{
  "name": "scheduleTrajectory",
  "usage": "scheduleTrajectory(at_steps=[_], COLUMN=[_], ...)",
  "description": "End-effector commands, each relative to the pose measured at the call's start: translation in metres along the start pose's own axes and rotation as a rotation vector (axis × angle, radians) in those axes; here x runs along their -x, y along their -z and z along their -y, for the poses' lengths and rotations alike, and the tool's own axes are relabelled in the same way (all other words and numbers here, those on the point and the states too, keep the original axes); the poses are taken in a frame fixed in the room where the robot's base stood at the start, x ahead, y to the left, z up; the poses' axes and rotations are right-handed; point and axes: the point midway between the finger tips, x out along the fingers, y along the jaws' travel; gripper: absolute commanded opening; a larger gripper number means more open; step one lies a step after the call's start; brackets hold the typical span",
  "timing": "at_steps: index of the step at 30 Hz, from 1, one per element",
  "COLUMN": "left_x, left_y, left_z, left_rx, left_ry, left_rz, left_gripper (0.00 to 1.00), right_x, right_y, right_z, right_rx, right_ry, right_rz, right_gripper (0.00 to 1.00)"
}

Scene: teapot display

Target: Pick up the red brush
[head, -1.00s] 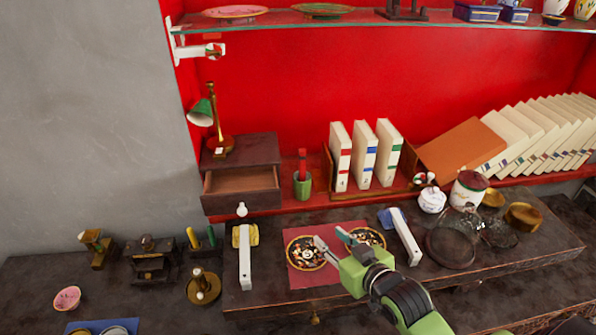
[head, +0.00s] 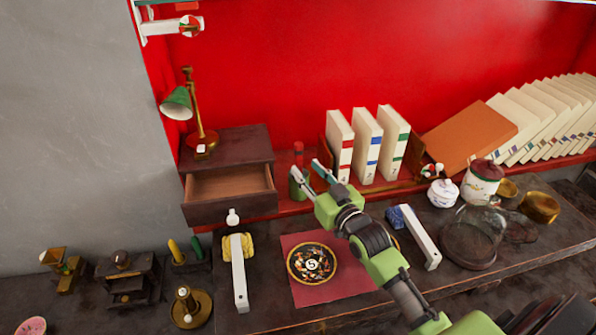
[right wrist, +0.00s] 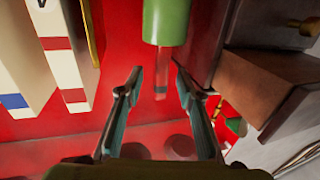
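The red brush (head: 298,151) stands upright in a green cup (head: 295,187) on the red shelf, between the small drawer unit and the books. In the right wrist view, which looks upside down, the green cup (right wrist: 166,20) is at the top and the red brush (right wrist: 161,65) points down from it, hard to tell from the red wall. My right gripper (head: 305,168) is open, its fingertips in front of the cup and brush and hiding part of the cup. In the right wrist view the brush lies between the spread fingers, not visibly gripped. My left gripper is not in view.
A drawer unit (head: 228,164) with its drawer open stands close left of the cup. Upright books (head: 367,148) stand close to its right. A green lamp (head: 179,103) is on the drawer unit. A glass dome and jars sit at the right.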

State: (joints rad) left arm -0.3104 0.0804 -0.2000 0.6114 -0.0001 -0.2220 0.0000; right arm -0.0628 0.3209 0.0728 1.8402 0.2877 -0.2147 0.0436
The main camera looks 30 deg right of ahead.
Motion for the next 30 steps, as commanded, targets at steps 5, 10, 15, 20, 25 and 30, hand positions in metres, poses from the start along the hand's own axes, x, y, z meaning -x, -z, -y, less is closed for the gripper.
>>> scheduleTrajectory(at_steps=[5, 10, 15, 20, 25, 30], left_x=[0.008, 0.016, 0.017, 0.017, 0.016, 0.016], left_y=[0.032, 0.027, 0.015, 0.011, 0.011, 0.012], left_z=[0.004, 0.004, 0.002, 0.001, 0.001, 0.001], left_rx=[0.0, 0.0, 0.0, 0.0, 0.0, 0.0], left_ry=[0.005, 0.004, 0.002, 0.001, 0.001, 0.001], left_rz=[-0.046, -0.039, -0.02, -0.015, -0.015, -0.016], left_gripper=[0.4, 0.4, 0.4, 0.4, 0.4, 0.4], right_x=[-0.016, -0.041, -0.054, -0.054, -0.054, -0.054], right_y=[0.006, 0.009, 0.007, 0.006, 0.006, 0.007], right_z=[0.001, 0.003, 0.003, 0.003, 0.003, 0.003], right_rx=[-0.001, -0.001, -0.001, 0.0, 0.0, 0.0], right_ry=[-0.001, -0.001, 0.0, 0.0, 0.0, 0.0], right_rz=[-0.002, 0.001, 0.0, 0.001, 0.001, 0.001], right_gripper=[0.33, 0.33, 0.33, 0.33, 0.05, 0.0])
